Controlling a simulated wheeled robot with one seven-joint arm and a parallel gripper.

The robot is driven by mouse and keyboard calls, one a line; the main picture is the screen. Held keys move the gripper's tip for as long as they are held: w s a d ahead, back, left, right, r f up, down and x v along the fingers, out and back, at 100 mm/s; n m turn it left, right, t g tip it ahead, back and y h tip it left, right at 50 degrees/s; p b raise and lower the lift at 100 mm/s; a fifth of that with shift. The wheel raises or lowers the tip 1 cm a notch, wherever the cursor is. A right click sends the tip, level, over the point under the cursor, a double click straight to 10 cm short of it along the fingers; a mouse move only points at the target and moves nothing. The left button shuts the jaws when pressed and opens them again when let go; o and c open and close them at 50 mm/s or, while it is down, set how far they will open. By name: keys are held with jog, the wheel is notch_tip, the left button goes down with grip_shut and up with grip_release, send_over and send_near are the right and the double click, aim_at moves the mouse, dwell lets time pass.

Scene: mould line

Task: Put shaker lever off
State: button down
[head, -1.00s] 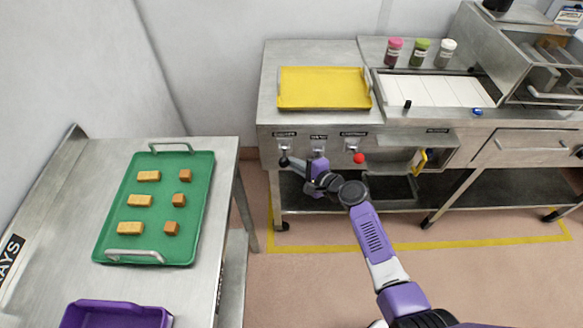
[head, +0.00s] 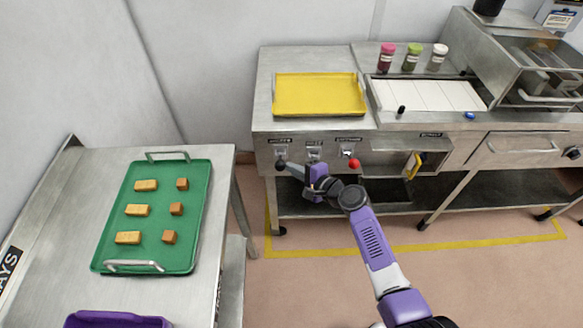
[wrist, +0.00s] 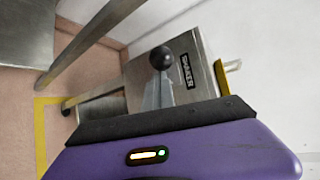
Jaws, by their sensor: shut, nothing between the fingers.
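The shaker lever (head: 281,165) is the leftmost control on the counter's front panel, with a round black knob. In the wrist view, its black knob (wrist: 161,58) stands out from the metal panel beside a black SHAKER label (wrist: 187,72). My gripper (head: 297,171) is shut and empty, just to the right of the knob in the head view. Whether it touches the lever I cannot tell. In the wrist view the purple gripper body fills the bottom, and the knob is beyond its dark edge.
A lever with a red knob (head: 354,164) sits to the right, and my gripper partly covers the middle control. A yellow tray (head: 319,115) lies on the counter above. A table with a green tray (head: 110,253) stands to the left, with floor between.

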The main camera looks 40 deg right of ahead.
jog(key=v, duration=0.7)
dwell(0.4)
jog(key=s+d+r+n+h, duration=0.2)
jog(key=s+r+n+h, duration=0.3)
jog(key=s+n, duration=0.15)
jog(key=s+a+r+n+y+b, duration=0.1)
jog(key=s+a+r+n, duration=0.2)
jog(key=s+a, duration=0.3)
jog(key=s+a+r+n+y, duration=0.1)
jog(key=s+a+r+n, duration=0.3)
jog(key=s, duration=0.9)
jog(key=s+a+r+n+y+b, duration=0.1)
jog(key=s+a+r+n+y, duration=0.1)
jog(key=s+a+n, duration=0.4)
jog(key=shift+s+a+r+n+t+b, duration=0.35)
jog(key=shift+s+a+r, duration=0.3)
jog(key=shift+s+a, duration=0.8)
jog(key=shift+s+d, duration=0.2)
jog(key=shift+d, duration=0.05)
